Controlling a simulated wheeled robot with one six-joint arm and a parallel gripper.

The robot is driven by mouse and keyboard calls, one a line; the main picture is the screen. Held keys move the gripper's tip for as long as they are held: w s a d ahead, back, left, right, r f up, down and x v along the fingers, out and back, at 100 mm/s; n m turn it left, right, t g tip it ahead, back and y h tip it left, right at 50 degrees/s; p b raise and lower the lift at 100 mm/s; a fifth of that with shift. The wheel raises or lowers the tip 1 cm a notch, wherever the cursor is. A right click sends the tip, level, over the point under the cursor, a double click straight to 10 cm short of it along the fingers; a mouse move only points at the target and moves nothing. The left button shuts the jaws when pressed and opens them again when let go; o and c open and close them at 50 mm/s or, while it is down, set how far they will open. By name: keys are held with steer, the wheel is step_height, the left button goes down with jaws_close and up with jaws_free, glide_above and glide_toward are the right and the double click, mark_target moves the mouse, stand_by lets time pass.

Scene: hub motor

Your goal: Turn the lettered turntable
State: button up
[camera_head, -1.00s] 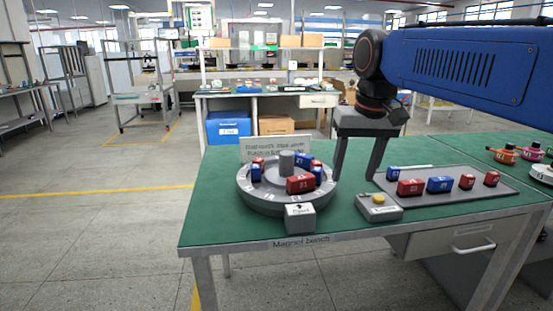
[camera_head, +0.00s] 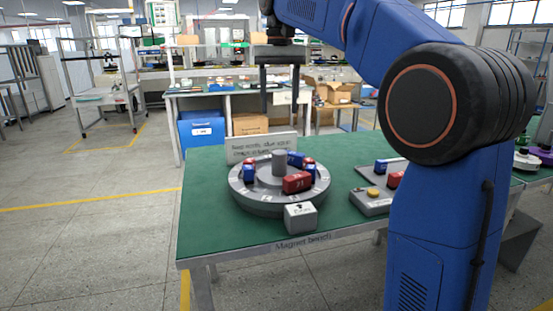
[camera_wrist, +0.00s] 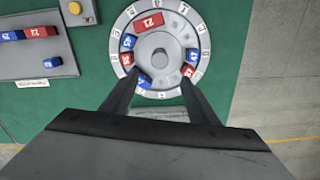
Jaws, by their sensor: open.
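The round grey turntable (camera_head: 250,203) stands on the green bench, with letters around its rim and a grey hub (camera_head: 279,160) at its centre. Several red and blue blocks sit on it, including a red block (camera_head: 297,183) marked 21. My gripper (camera_head: 280,108) hangs above and behind the turntable in the head view, fingers pointing down. In the wrist view my open gripper (camera_wrist: 159,82) appears over the turntable (camera_wrist: 205,42), its fingers either side of the hub's line. Nothing is between the fingers; I cannot tell their height above the hub.
A grey block (camera_head: 300,217) with a printed top stands at the turntable's front edge. A sign (camera_head: 260,147) stands behind it. A box with a yellow button (camera_head: 373,193) and a block tray (camera_head: 362,171) lie to the right, partly hidden by my arm.

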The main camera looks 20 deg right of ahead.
mark_target(280, 152)
step_height(280, 152, down, 17)
steer(key=shift+r, duration=0.1)
stand_by(0.5)
jaws_close()
